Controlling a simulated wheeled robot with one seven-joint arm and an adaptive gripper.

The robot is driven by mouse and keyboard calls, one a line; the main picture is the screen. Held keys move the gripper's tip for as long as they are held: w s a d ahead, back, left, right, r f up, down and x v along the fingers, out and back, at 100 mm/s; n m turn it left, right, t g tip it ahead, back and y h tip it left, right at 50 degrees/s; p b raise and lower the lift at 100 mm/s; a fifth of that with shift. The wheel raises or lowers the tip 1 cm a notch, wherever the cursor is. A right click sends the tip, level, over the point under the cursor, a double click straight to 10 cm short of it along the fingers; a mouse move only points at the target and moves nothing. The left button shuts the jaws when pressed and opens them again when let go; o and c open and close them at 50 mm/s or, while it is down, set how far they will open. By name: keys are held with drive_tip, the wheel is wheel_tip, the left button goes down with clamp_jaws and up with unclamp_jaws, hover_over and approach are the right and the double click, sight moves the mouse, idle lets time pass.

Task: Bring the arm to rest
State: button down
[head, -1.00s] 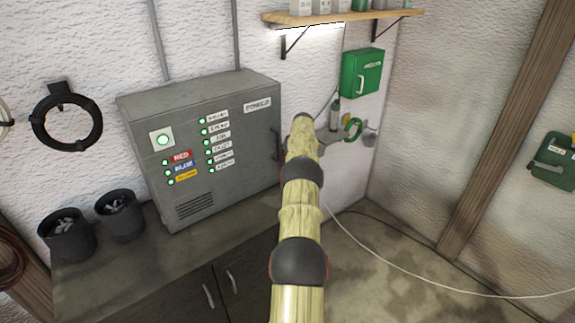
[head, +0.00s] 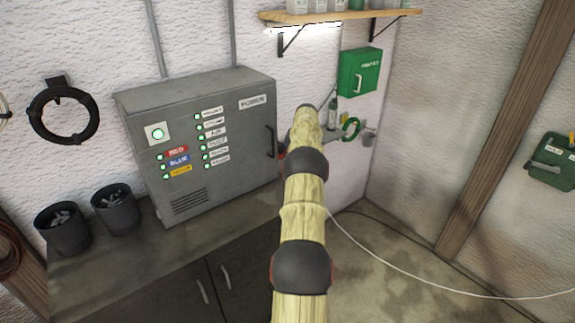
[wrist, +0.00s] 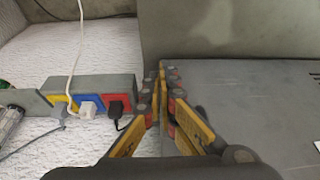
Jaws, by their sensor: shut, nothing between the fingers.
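My arm (head: 302,220) stretches away from me in the head view, in front of the right end of the grey power cabinet (head: 190,150). It hides most of my gripper there. In the wrist view my gripper (wrist: 162,72) has its yellow-and-grey fingers together, with nothing between them. A grey surface (wrist: 240,90) lies behind and to the right of the fingers. A socket strip (wrist: 90,88) with yellow, blue and red sockets is to their left, with plugs and cords in it. I cannot tell how far the fingertips are from either.
The cabinet stands on a dark counter (head: 130,250) with two black cups (head: 62,228) at the left. A wooden shelf (head: 340,15) and a green box (head: 359,71) are on the wall. A white cord (head: 400,272) hangs across the right side, over open floor.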

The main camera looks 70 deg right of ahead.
drive_tip(key=shift+s+v, duration=0.15)
drive_tip(key=shift+v, duration=1.25)
drive_tip(key=shift+s+v, duration=0.15)
drive_tip(key=shift+v, duration=1.25)
drive_tip(key=shift+f, duration=0.1)
